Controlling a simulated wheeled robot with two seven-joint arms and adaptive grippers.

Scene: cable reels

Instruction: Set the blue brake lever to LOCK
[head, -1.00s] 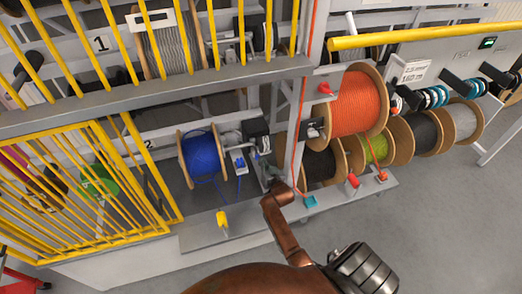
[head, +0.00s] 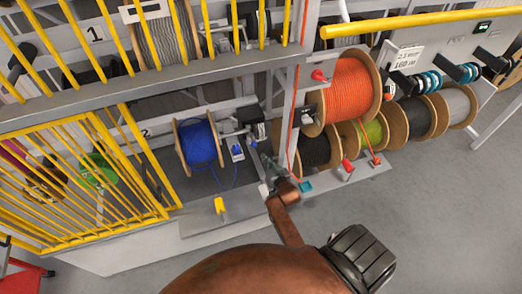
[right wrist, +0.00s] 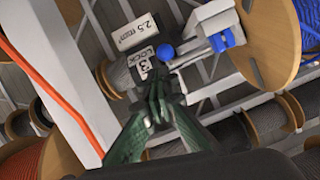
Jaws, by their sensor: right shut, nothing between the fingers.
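The blue brake lever's round knob (right wrist: 166,51) shows in the right wrist view, beside the black-and-white LOCK label (right wrist: 143,55). In the head view the knob (head: 253,143) is tiny, to the right of the blue cable reel (head: 201,145). My right gripper (right wrist: 155,88) is shut and empty, its dark green fingertips just below the knob and label. I cannot tell whether they touch the lever. In the head view the right gripper (head: 264,163) reaches in from below, near the black box (head: 250,117). My left gripper is not in view.
An orange reel (head: 343,97) and an upright post with an orange cable stand right of the gripper. A white block with blue parts (head: 237,150) sits left of it. Yellow bars (head: 85,180) fence the left side. The grey floor in front is free.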

